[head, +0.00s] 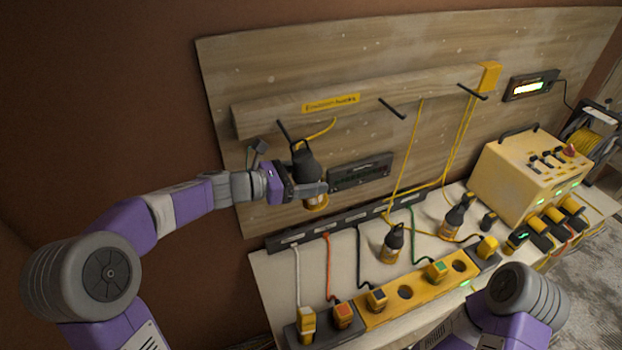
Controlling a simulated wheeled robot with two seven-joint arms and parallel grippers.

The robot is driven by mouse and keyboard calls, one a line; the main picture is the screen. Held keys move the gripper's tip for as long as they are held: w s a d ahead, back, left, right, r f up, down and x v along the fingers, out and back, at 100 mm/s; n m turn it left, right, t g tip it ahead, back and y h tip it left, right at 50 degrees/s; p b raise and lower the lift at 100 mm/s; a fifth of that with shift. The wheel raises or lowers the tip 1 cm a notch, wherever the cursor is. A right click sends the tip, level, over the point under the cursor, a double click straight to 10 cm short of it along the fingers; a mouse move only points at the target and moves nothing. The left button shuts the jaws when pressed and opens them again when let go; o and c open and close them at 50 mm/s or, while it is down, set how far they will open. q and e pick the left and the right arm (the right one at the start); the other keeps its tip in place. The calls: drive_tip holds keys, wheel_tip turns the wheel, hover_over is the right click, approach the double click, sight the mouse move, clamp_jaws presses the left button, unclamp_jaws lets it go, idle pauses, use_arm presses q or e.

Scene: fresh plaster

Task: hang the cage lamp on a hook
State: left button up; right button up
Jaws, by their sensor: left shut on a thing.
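A cage lamp (304,163) with a black body and yellow lower part is held upright in front of the board. My left gripper (308,190) is shut on it around its body, and the jaws hide part of it. The lamp's top is close to the tip of the left black hook (283,130); I cannot tell whether they touch. A middle hook (392,108) and a right hook (472,92) stick out of the wooden rail (245,118), both bare of lamps. My right gripper is out of view; part of that arm shows at lower right.
Two similar lamps stand on the bench (270,285), one in the middle (393,243) and one further right (453,220). Yellow cords hang over the board. A yellow power strip (405,292) with plugs lies in front, and a cream control box (530,175) stands right.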

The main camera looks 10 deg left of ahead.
use_arm(q)
drive_tip(key=w+a+f+p, duration=0.1)
drive_tip(key=w+a, duration=0.2)
drive_tip(key=w, duration=0.2)
drive_tip(key=shift+a+f, duration=0.15)
drive_tip(key=shift+f, duration=0.25)
idle(0.3)
idle(0.5)
drive_tip(key=o, duration=1.4)
drive_tip(key=shift+s, duration=0.1)
drive_tip(key=shift+c, duration=0.2)
